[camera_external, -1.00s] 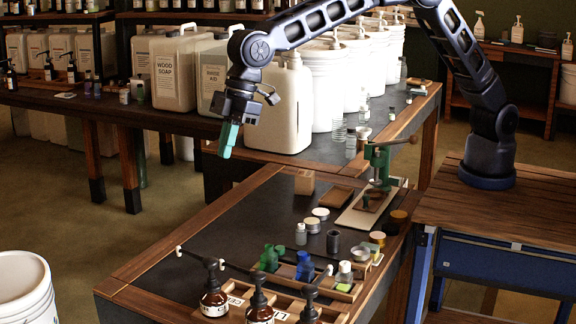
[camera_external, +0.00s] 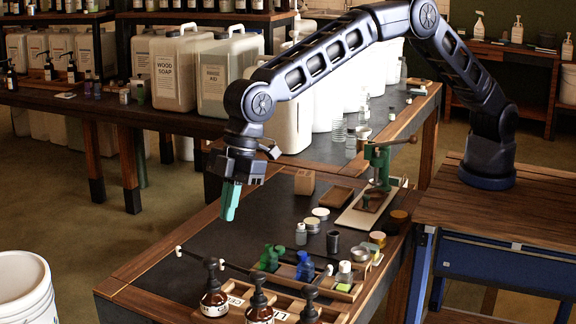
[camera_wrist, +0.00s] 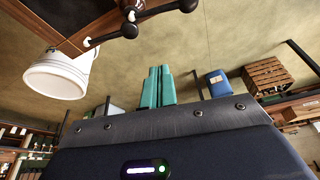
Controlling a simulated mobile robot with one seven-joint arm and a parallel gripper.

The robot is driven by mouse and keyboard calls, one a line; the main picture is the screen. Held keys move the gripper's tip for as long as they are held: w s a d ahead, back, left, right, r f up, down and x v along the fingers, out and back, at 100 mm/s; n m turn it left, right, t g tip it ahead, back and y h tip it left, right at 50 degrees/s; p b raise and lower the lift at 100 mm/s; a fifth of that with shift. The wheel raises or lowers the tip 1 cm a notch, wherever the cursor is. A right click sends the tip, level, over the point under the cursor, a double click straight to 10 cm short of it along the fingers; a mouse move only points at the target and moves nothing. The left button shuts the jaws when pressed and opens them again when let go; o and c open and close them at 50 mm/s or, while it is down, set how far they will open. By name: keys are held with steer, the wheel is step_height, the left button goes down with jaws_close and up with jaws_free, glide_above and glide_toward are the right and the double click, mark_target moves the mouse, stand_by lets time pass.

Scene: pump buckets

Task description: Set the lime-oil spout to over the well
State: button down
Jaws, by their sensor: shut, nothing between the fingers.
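Several amber pump bottles with black heads stand in a wooden rack at the table's front. The left bottle (camera_external: 213,303), middle bottle (camera_external: 259,311) and right bottle (camera_external: 309,310) have long thin black spouts. Partial labels show "CE" and "LI" on the rack; I cannot tell for certain which bottle is the lime oil. Two dark spouts (camera_wrist: 110,36) with pale tips show at the top of the wrist view. The well cannot be clearly told. My gripper (camera_external: 229,214) has green fingers, shut and empty, pointing down above the table's left side, apart from the bottles; they also show in the wrist view (camera_wrist: 157,88).
Green bottles (camera_external: 270,259), a blue bottle (camera_external: 305,266), tins and jars crowd the table's middle and right. A green press (camera_external: 379,165) stands behind. A white bucket (camera_external: 24,290) is at lower left. The dark tabletop (camera_external: 215,240) is bare at left.

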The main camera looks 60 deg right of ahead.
step_height(320, 180, down, 12)
steer(key=shift+r, duration=0.25)
stand_by(0.6)
steer(key=shift+d+m+t, duration=0.3)
steer(key=shift+d+m, duration=0.1)
steer(key=shift+m, duration=0.4)
steer(key=s+d+m+t+h, duration=0.2)
steer(key=s+d+m+h, duration=0.1)
steer(key=m, duration=0.9)
steer(key=shift+s+d+t, duration=0.3)
steer(key=shift+s+d, duration=0.35)
steer(key=shift+d, duration=0.25)
steer(key=shift+a, duration=0.15)
steer(key=shift+a, duration=0.65)
steer(key=shift+w+r, duration=0.1)
steer(key=shift+w, duration=0.05)
